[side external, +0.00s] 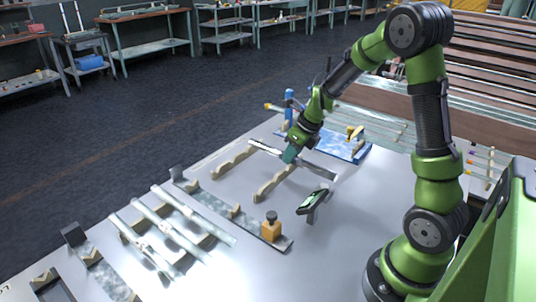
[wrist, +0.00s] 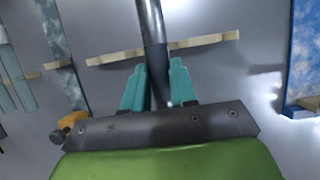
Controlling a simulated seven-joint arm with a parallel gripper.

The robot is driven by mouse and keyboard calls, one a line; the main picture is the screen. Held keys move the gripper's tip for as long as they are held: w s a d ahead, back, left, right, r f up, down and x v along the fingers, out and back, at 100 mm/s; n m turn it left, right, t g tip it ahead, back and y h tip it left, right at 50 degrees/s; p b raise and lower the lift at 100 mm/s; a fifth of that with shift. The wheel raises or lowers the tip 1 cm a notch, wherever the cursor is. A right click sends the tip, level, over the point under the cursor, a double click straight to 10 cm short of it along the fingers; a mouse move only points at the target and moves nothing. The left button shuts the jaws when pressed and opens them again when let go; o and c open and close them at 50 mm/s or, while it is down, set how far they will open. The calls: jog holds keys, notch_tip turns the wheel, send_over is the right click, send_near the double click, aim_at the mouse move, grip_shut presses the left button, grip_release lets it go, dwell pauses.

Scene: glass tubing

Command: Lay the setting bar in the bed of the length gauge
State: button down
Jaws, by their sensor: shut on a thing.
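The setting bar (wrist: 152,32) is a dark metal rod. My gripper (wrist: 158,92) is shut around it with teal fingers, one on each side. In the side external view my gripper (side external: 290,154) holds the bar (side external: 265,147) level near its middle, over two notched wooden supports (side external: 232,162). Whether the bar touches them I cannot tell. The length gauge appears to be the long grey mottled bed (side external: 215,203) with a dark upright end and an orange block (side external: 271,228) at its near end. It also shows left of the bar in the wrist view (wrist: 60,50), and its bed looks empty.
Several glass tubes (side external: 165,228) lie across wooden supports at the left. A blue board (side external: 345,143) with upright parts stands behind my gripper. A small dark device on a stand (side external: 313,202) is right of the supports. Bare table lies between the supports and gauge.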

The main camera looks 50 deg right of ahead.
jog(key=w+a+r, duration=0.3)
jog(key=w+a, duration=0.3)
jog(key=a, duration=0.4)
jog(key=w+a+r, duration=0.3)
jog(key=w+a, duration=0.3)
jog(key=a, duration=0.4)
jog(key=f, duration=1)
jog(key=shift+s+a, duration=0.15)
jog(key=shift+a, duration=0.05)
jog(key=shift+f, duration=0.45)
jog(key=shift+f, duration=0.1)
jog(key=c, duration=0.9)
grip_release()
